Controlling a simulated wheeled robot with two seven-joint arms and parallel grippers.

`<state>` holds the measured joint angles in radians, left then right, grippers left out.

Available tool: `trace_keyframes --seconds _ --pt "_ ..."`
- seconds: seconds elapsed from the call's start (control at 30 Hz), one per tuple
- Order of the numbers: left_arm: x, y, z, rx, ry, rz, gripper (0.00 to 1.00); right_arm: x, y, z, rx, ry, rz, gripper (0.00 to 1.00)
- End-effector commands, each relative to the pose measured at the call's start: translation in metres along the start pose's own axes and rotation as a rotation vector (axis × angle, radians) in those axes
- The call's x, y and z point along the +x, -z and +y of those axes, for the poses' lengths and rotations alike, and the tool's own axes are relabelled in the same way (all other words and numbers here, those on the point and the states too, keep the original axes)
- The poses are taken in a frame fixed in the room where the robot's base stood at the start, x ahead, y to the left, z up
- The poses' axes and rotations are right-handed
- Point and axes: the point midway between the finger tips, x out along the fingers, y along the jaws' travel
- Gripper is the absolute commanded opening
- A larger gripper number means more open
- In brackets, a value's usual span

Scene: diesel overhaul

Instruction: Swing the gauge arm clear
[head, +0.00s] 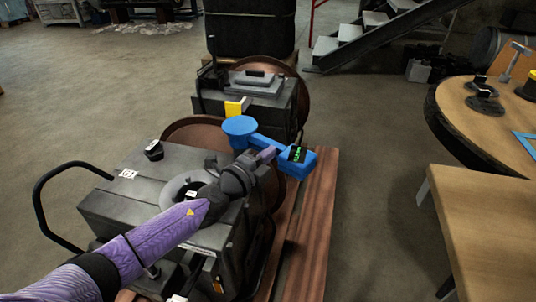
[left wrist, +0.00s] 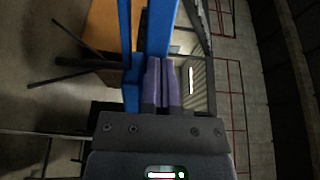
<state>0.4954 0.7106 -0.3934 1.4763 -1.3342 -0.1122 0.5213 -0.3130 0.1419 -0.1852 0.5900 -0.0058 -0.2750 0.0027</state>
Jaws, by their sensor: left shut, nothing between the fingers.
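The blue gauge arm (head: 268,143) stretches from a round blue disc (head: 240,126) to a blue block with a lit green display (head: 297,155), above the grey machine housing. In the left wrist view, blue bars of it (left wrist: 131,60) stand close beside and beyond the fingers. My left gripper (head: 267,154) is at the near side of the arm, close to the display block. Its purple fingers (left wrist: 162,82) are together with nothing between them. Whether they touch the blue arm I cannot tell. My right gripper is in neither view.
The grey housing (head: 150,190) has a round opening under my left forearm and a black bent handle (head: 42,205) at its left. A second grey unit (head: 265,95) stands behind. Wooden tables (head: 485,225) stand at the right, with open floor (head: 375,150) between.

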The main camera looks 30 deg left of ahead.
Motion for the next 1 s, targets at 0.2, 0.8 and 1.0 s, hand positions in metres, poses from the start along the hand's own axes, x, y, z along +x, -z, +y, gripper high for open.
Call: trace_keyframes --seconds 0.2,0.8,1.0 --pt "0.001 0.0 0.0 0.0 0.001 0.0 0.0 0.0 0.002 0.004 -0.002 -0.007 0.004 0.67" --pt "0.047 0.005 0.001 -0.001 -0.001 -0.393 0.0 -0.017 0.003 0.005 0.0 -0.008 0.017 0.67" --pt "0.046 0.005 -0.001 0.0 0.0 -0.393 0.0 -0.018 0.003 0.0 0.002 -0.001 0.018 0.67"
